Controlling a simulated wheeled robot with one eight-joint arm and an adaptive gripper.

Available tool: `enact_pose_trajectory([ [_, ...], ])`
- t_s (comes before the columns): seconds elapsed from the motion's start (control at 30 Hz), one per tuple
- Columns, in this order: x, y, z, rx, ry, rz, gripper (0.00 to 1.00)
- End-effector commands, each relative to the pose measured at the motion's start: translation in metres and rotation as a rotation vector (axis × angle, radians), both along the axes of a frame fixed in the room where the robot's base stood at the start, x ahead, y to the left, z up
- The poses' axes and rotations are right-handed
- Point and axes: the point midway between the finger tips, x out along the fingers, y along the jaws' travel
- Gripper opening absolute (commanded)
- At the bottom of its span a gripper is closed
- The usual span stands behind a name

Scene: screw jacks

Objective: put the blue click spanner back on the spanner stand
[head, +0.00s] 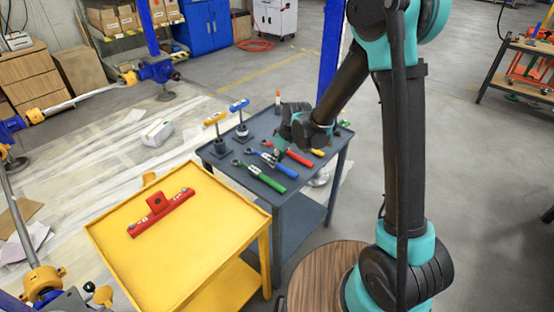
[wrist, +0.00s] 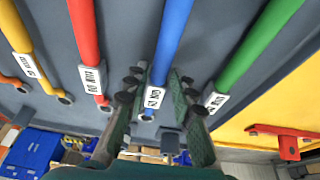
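The blue click spanner (wrist: 172,45) lies on the dark grey table, with a white label near its end. In the head view the blue spanner (head: 265,157) lies between the green and red ones, partly hidden by my gripper (head: 281,151). In the wrist view my gripper (wrist: 159,75) is open, its two fingers on either side of the blue handle near the label. The spanner still seems to rest on the table; whether the fingers touch it I cannot tell. No thing in view is clearly the spanner stand.
A green spanner (head: 272,178), red spanner (head: 300,158) and yellow-handled one (head: 318,152) lie close by. T-handled tools, yellow (head: 215,118) and blue (head: 239,105), stand upright on the table (head: 218,161). The yellow cart (head: 190,253) holds a red bar with a block (head: 160,210).

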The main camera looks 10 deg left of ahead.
Motion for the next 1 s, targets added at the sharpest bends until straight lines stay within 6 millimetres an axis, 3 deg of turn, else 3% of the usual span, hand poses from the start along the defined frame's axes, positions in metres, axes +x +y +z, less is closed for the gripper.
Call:
enact_pose_trajectory([
  [0.1,0.0,0.0,0.0,0.0,0.0,0.0,0.41],
  [0.53,-0.001,-0.002,0.008,0.0,0.0,0.0,0.41],
  [1.0,-0.014,-0.022,0.075,0.0,0.0,-0.001,0.41],
])
